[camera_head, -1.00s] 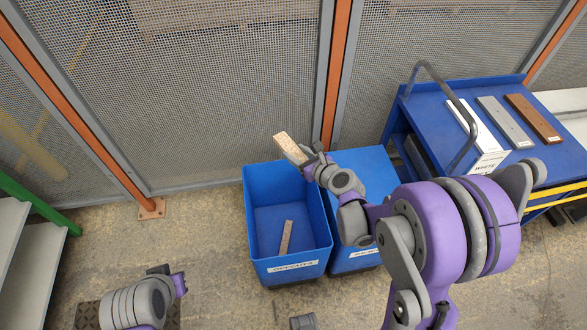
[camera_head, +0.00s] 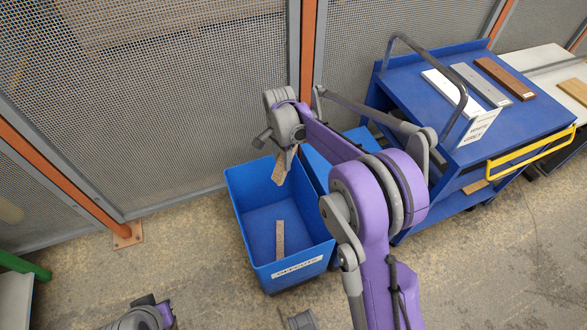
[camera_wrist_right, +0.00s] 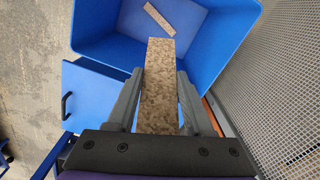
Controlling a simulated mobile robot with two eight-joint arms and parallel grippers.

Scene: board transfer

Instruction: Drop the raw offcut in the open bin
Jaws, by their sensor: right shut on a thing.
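The raw offcut (camera_head: 281,168), a speckled brown chipboard strip, hangs down from my right gripper (camera_head: 289,150) over the back part of the open bin. In the right wrist view the offcut (camera_wrist_right: 160,85) lies between the two fingers of my right gripper (camera_wrist_right: 161,90), which is shut on it. The open blue bin (camera_head: 252,258) has a white label on its front. It also shows in the right wrist view (camera_wrist_right: 100,30) below the offcut. My left arm shows at the bottom left, but its gripper's fingers are not visible.
Another offcut (camera_head: 280,240) lies inside the bin. A blue lidded bin (camera_head: 318,168) stands beside it, partly behind my right arm. A blue cart (camera_head: 520,125) with several boards is at the right. A mesh fence (camera_head: 160,100) runs behind the bins.

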